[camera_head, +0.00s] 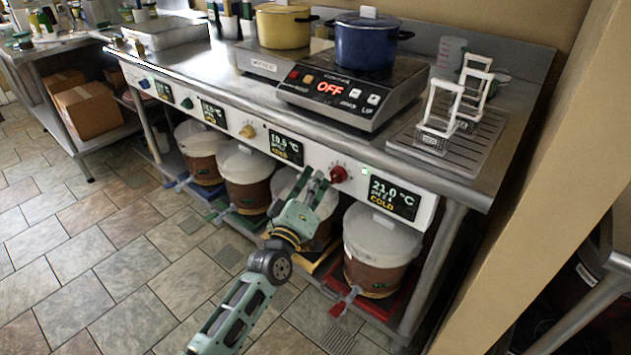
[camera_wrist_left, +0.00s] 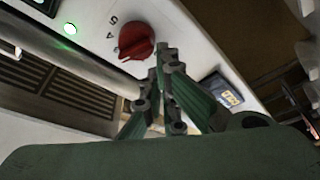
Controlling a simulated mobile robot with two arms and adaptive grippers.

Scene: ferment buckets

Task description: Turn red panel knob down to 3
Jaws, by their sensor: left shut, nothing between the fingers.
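The red knob (camera_head: 339,174) sits on the white front panel under the counter, just left of a dark display (camera_head: 394,197) reading 21.0 °C and COLD. In the left wrist view the red knob (camera_wrist_left: 137,41) shows large, with the marks 5 and 4 beside it. My left gripper (camera_head: 317,178) is just left of the red knob in the head view, its fingers together and empty. In the left wrist view the fingertips (camera_wrist_left: 166,52) are close to the knob's edge; I cannot tell whether they touch it. My right gripper is not in view.
A yellow knob (camera_head: 247,131), a green knob (camera_head: 187,103) and a blue knob (camera_head: 144,83) sit farther left on the panel. Lidded buckets (camera_head: 383,237) stand below. A cooktop (camera_head: 352,92) reading OFF carries a blue pot (camera_head: 366,42). The floor in front is clear.

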